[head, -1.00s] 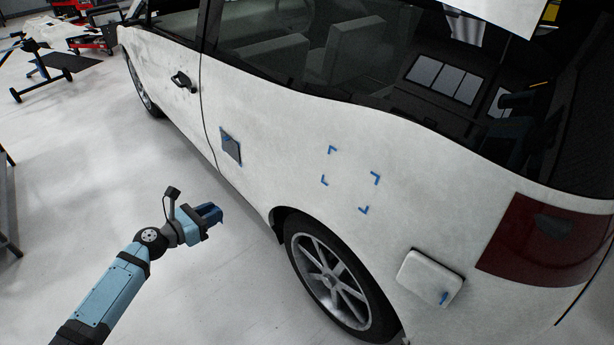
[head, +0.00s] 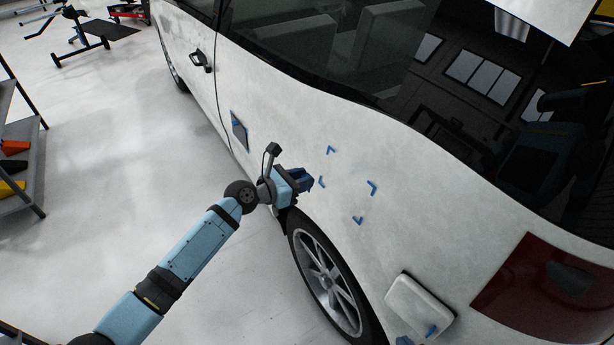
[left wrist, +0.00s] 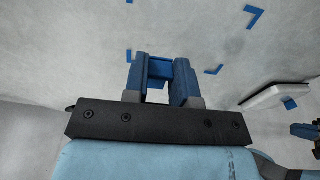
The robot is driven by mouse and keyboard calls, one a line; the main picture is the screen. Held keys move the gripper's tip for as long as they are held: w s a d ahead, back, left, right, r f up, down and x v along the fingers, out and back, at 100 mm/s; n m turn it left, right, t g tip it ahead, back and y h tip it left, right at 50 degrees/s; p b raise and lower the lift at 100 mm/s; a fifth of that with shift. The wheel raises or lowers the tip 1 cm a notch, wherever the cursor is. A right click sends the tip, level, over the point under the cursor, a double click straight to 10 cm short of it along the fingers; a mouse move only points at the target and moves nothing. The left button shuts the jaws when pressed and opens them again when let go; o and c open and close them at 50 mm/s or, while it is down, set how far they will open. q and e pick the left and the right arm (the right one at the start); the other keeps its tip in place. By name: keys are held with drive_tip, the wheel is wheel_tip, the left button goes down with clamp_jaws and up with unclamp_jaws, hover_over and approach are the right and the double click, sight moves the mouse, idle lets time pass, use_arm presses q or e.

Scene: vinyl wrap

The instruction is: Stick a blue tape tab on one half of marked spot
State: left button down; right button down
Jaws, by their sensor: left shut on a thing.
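The marked spot is a bare patch of white car panel framed by blue corner marks (head: 372,187), which also show in the left wrist view (left wrist: 254,18). My left gripper (head: 304,179) is just left of the spot, close to the lower-left mark; whether it touches the panel is unclear. In the left wrist view its blue fingers (left wrist: 163,75) are shut on a small blue piece, apparently the tape tab (left wrist: 160,69), mostly hidden between them. Blue fingertips at the bottom edge appear to be my right gripper (head: 403,341); their opening cannot be made out.
A white box (head: 420,305) with a blue tab (head: 432,331) sits on the car right of the rear wheel (head: 327,283). A dark square pad (head: 240,131) is on the panel further left. A shelf (head: 20,165) stands at the left; the floor between is open.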

sight(335, 169)
use_arm(q)
drive_tip(key=shift+w+d+f+b, duration=0.3)
drive_tip(key=shift+w+d+b, duration=0.1)
drive_tip(key=shift+d+b, duration=0.15)
drive_tip(key=b+x, duration=0.3)
drive_tip(key=x, duration=0.2)
drive_tip(key=shift+w+b, duration=0.15)
drive_tip(key=shift+b, duration=0.15)
drive_tip(key=shift+d, duration=0.15)
drive_tip(key=shift+w+d+f, duration=0.1)
drive_tip(key=shift+w+d, duration=0.4)
idle(0.4)
idle(1.4)
idle(0.5)
